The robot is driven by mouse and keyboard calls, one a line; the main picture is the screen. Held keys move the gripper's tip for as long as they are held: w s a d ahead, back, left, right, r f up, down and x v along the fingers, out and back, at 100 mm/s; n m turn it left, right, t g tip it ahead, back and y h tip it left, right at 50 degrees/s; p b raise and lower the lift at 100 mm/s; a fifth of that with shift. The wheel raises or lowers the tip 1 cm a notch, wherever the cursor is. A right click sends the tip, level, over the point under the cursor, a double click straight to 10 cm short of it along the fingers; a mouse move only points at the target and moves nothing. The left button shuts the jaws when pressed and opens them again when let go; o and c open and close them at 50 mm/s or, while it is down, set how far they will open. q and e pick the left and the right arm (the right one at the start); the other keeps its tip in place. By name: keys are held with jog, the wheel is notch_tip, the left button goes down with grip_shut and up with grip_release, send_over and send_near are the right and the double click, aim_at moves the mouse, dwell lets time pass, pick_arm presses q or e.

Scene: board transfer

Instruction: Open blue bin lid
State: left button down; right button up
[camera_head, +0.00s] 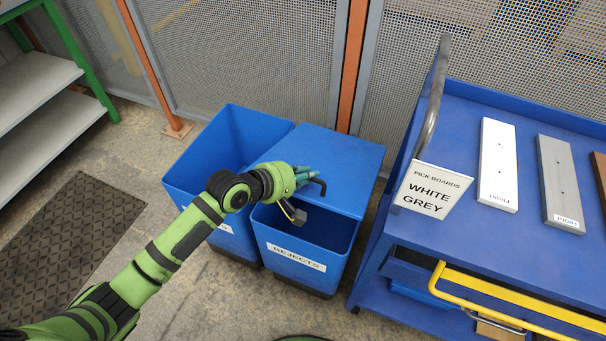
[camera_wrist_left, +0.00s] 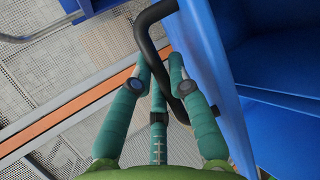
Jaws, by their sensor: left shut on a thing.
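The blue bin labelled REJECTS (camera_head: 297,258) stands in the middle of the head view. Its blue lid (camera_head: 345,160) is partly raised: the lid covers the back, and the bin's dark inside shows below the lid's front edge. My left gripper (camera_head: 308,178) is at the lid's front and shut on the black bent handle (camera_head: 320,187). In the left wrist view the handle (camera_wrist_left: 145,38) passes between the green fingers of my left gripper (camera_wrist_left: 163,85), beside the blue lid (camera_wrist_left: 205,60). My right gripper is in neither view.
A second blue bin (camera_head: 190,178), open at the top, stands against the left side. A blue cart (camera_head: 455,135) with white and grey boards and a sign (camera_head: 433,190) is close on the right. A mesh fence (camera_head: 245,50) stands behind.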

pick_arm(q)
jog(key=w+d+r+p, duration=0.1)
jog(key=w+r+p, duration=0.3)
jog(key=r+p, duration=0.3)
jog(key=shift+w+d+g, duration=0.3)
jog(key=shift+w+d, duration=0.05)
jog(key=shift+w, duration=0.05)
jog(key=shift+r, duration=0.1)
jog(key=c, duration=1.4)
grip_release()
jog(key=v, duration=1.2)
jog(key=shift+w+d+r, duration=0.1)
jog(key=shift+r, duration=0.05)
